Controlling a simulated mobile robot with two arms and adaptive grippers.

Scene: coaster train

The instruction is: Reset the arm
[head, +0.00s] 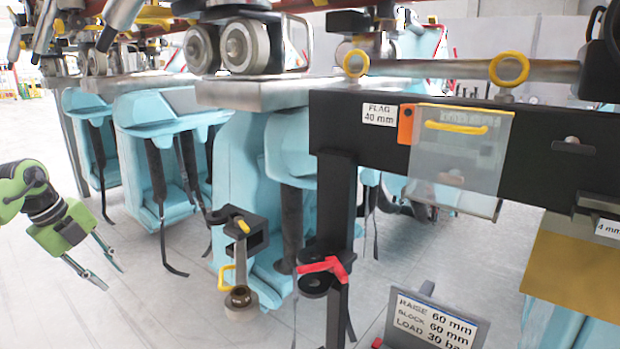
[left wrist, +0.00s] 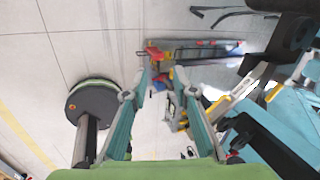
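My left arm (head: 45,205), green and dark grey, comes in from the left edge of the head view. Its gripper (head: 113,278) points down and to the right over the pale floor, in front of the hanging seats and apart from them. The two fingers are spread with nothing between them. In the left wrist view the gripper (left wrist: 162,74) shows the same gap, with floor and distant coloured items behind it. My right gripper is in neither view.
Light blue coaster seats (head: 160,150) hang from the train. A black beam (head: 350,130) carries a clear cover (head: 455,165) with a yellow handle. A black post bracket (head: 240,235) and a lettered sign (head: 432,325) stand low in front. Floor near my left gripper is clear.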

